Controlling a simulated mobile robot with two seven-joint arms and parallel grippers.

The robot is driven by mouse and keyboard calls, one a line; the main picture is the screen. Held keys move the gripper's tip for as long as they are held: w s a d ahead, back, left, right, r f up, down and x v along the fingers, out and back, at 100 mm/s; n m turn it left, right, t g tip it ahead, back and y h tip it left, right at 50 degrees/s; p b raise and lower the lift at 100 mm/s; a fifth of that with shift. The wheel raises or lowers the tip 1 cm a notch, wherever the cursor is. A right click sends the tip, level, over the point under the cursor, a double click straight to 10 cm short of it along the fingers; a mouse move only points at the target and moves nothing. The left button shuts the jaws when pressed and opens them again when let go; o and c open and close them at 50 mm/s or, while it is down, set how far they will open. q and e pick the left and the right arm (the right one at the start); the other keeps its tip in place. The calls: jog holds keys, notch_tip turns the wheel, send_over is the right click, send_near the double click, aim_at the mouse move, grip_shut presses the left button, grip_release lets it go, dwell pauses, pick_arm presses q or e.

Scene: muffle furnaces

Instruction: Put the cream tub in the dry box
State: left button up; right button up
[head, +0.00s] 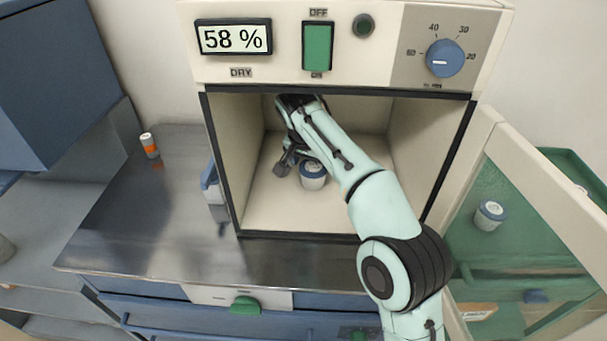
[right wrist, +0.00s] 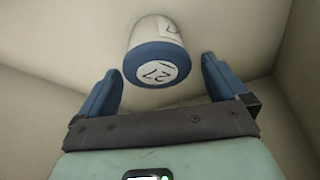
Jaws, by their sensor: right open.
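The dry box (head: 225,221) has its glass door (head: 536,185) swung open to the right. A cream-white tub (head: 313,181) with a blue rim and pale lid stands upright inside it on the floor. My right arm reaches in, and my right gripper (head: 289,166) is beside the tub, partly hidden by its own links. In the right wrist view the gripper (right wrist: 162,85) is open, and the tub (right wrist: 155,45) shows between and beyond the fingertips, with clear gaps on both sides. My left gripper is out of view.
Another white tub with a blue lid (head: 490,215) shows through the open door, in a green area. A small orange-and-white container (head: 149,146) stands on the steel counter (head: 130,215). The counter left of the box is mostly clear. The display (head: 234,39) reads 58 %.

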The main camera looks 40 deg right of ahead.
jog(key=shift+p+v, duration=0.4)
jog(key=shift+v, duration=0.45)
jog(key=s+a, duration=0.1)
jog(key=a, duration=0.2)
jog(key=s+a, duration=0.2)
jog(key=a, duration=0.2)
jog(key=s+a, duration=0.2)
jog(key=a, duration=0.1)
jog(key=shift+s+a, duration=0.25)
